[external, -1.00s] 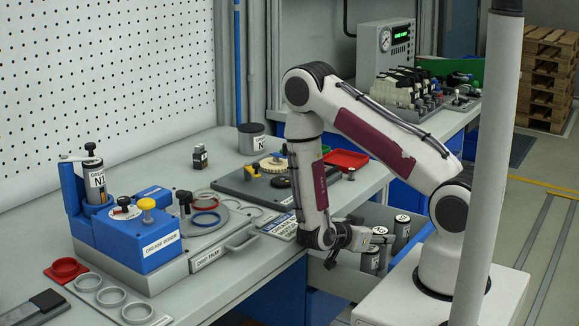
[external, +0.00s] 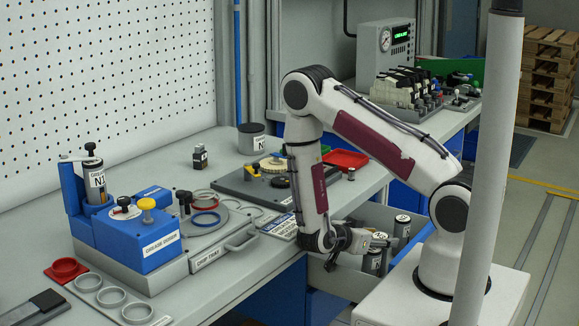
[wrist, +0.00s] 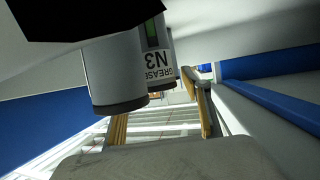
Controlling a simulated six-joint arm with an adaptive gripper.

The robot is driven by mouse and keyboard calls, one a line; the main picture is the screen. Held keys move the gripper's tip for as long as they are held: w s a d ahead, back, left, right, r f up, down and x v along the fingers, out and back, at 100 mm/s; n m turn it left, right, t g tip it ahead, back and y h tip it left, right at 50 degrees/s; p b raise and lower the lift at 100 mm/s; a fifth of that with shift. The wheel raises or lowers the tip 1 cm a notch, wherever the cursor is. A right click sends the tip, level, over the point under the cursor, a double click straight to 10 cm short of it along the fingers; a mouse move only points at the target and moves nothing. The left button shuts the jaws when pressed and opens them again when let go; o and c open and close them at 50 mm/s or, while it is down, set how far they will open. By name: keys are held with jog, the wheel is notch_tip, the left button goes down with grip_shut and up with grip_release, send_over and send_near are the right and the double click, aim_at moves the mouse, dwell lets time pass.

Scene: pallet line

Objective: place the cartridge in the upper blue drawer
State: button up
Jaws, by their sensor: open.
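My gripper (external: 372,241) is low at the bench's front, over the open drawer (external: 340,282), and is open. Several dark grease cartridges with white labels stand in this drawer, one (external: 402,226) to the right of my fingers and one (external: 372,262) just below them. In the wrist view a cartridge labelled N3 (wrist: 157,66) and another pale cylinder (wrist: 112,78) are close to my open fingers (wrist: 162,100). I cannot tell whether either touches the fingers. Another cartridge, labelled N1 (external: 96,181), stands upright in the blue grease doser (external: 140,236) on the bench.
A pole (external: 485,170) stands at the right foreground.

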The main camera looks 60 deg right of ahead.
jog(key=shift+a, duration=0.1)
jog(key=shift+r, duration=0.5)
jog(key=v, duration=0.2)
jog(key=shift+w+a+r, duration=0.1)
jog(key=shift+a+r, duration=0.05)
jog(key=shift+a, duration=0.2)
jog(key=shift+a+r, duration=0.1)
jog(key=shift+r, duration=0.25)
notch_tip(320, 180, up, 6)
jog(key=shift+r, duration=0.25)
jog(key=shift+r, duration=0.2)
dwell(0.4)
